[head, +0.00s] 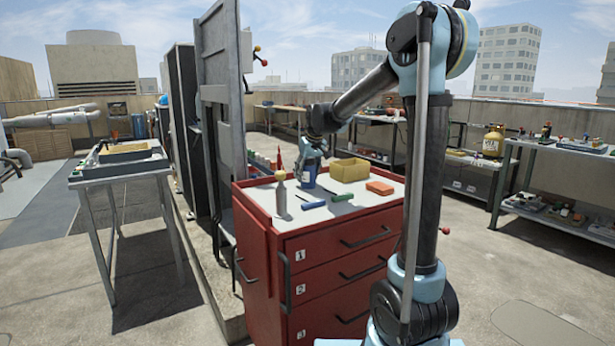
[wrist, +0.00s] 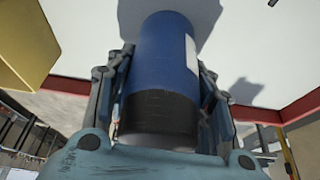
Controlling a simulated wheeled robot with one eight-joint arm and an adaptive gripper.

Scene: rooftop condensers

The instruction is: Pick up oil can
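A blue can (head: 309,173) with a white label is on or just above the light top of the red tool cart, near its back edge. I take it for the oil can. In the wrist view the can (wrist: 162,65) shows a blue body and a black end band close to my palm. My gripper (head: 312,155) comes down from above, with a finger (wrist: 163,85) against each side of the can. It looks shut on it. I cannot tell whether the can still touches the cart top. A grey bottle (head: 281,196) with a narrow neck stands upright at the left front.
The red cart (head: 330,262) also holds a yellow bin (head: 350,169) just right of the can, an orange block (head: 380,188), and blue and green small items (head: 313,206). A tall grey panel (head: 222,110) stands close behind left. A side table (head: 120,170) is left.

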